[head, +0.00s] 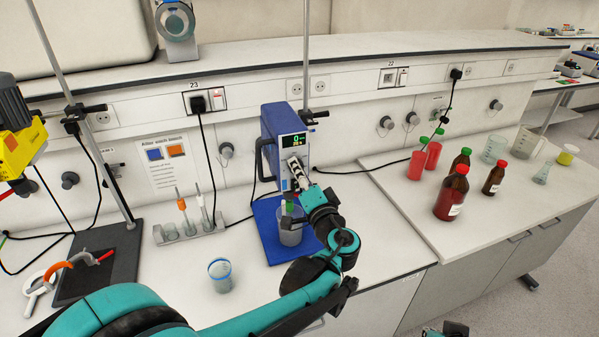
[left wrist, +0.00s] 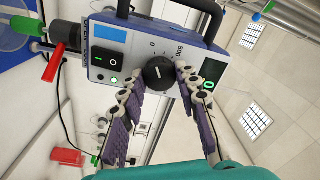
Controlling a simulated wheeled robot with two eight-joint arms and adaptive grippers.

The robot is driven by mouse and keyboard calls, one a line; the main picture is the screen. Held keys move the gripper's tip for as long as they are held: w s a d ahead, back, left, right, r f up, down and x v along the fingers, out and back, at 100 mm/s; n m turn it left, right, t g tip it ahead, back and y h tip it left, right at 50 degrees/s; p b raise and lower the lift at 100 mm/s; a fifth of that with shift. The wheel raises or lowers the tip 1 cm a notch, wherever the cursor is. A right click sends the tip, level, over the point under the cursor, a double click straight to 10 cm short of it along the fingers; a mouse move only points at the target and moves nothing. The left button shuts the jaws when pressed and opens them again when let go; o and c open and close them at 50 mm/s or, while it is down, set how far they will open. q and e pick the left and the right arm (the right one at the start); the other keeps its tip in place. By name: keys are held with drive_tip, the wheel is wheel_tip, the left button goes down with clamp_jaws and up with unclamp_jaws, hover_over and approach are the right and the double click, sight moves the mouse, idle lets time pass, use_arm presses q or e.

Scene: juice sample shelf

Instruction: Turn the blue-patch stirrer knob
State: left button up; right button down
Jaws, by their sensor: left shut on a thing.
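The blue stirrer (head: 272,137) stands over a blue patch (head: 268,238) on the bench, its display lit green and reading 0. Its black knob (left wrist: 158,73) has a white pointer line and a scale from 0 to 500. My left gripper (head: 296,172) is at the stirrer's front panel and hides the knob in the head view. In the left wrist view its two fingers (left wrist: 159,82) are on either side of the knob, shut on it. A part of my right arm's end (head: 446,329) shows at the bottom edge; its fingers cannot be made out.
A beaker (head: 290,228) stands under the stirrer on the patch. Another beaker (head: 220,275) stands left of my left arm. A rack (head: 190,230) with pipettes or electrodes is left of the patch. Bottles (head: 452,195) and beakers stand on the right bench.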

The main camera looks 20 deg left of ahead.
idle(0.4)
use_arm(q)
drive_tip(key=o, duration=1.2)
drive_tip(key=shift+c, duration=0.2)
drive_tip(key=shift+s, duration=0.1)
drive_tip(key=v, duration=1.2)
drive_tip(key=s+a+f+n+g+h+b, duration=0.1)
drive_tip(key=s+a+f+g+h+b, duration=0.1)
drive_tip(key=s+a+f+g, duration=0.35)
drive_tip(key=s+a+f+n+g+h+b, duration=0.2)
drive_tip(key=a+f, duration=0.4)
drive_tip(key=f, duration=0.4)
drive_tip(key=s+d+f+n+h+b, duration=0.2)
drive_tip(key=s+d+f+h, duration=0.2)
drive_tip(key=s+f+h, duration=0.2)
drive_tip(key=shift+s+f+n+g+b, duration=0.4)
drive_tip(key=shift+s+f, duration=0.25)
drive_tip(key=shift+s, duration=0.3)
